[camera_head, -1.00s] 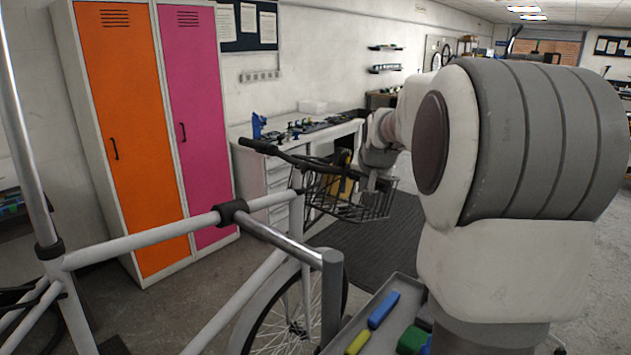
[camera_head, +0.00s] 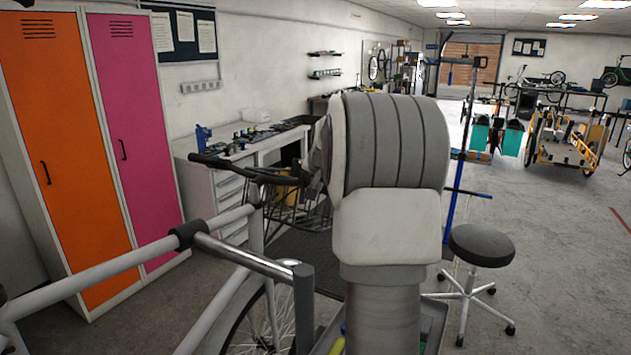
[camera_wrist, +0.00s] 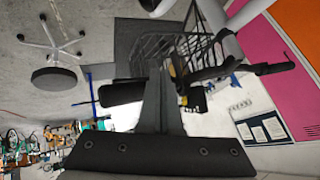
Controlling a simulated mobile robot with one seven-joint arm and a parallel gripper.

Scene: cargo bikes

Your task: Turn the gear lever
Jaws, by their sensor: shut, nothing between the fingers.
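The bike's handlebar (camera_head: 228,170) stands left of my arm in the head view, above a black wire basket (camera_head: 290,208). In the upside-down wrist view the handlebar's dark grip (camera_wrist: 272,69) points right, with the basket (camera_wrist: 165,48) beside it. I cannot make out the gear lever itself in either view. My gripper (camera_wrist: 158,72) shows as narrow dark fingers, closed together and empty. They overlap the basket in the picture, left of the handlebar grip; I cannot tell whether they touch anything. In the head view my own arm hides the gripper.
The white bike frame (camera_head: 100,268) fills the lower left. Orange (camera_head: 55,150) and pink (camera_head: 135,130) lockers stand behind it. A workbench (camera_head: 222,185) with tools is beyond the handlebar. A round stool (camera_head: 482,243) stands right of my arm, with open floor around it.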

